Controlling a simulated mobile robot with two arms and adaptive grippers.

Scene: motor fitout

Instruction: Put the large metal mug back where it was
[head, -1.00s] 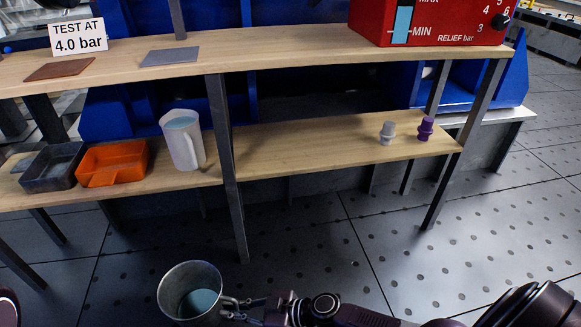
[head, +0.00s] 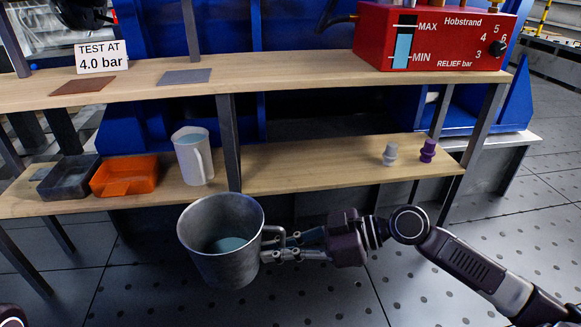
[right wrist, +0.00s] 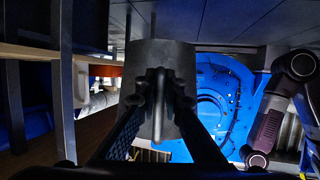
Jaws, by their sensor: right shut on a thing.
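The large metal mug (head: 222,262) is grey and upright, with some bluish liquid inside. It is in the air in front of the lower shelf (head: 300,168). My right gripper (head: 283,246) is shut on the mug's handle, at the mug's right side. In the right wrist view the mug (right wrist: 170,60) shows as a dark cylinder, with its handle between the fingers (right wrist: 158,112). My left gripper is not in view.
On the lower shelf stand a dark tray (head: 62,188), an orange tray (head: 125,188), a white jug (head: 192,165), a grey fitting (head: 390,153) and a purple fitting (head: 428,150). A post (head: 229,140) divides the shelf. Free shelf room lies right of the post. A red box (head: 430,62) stands above.

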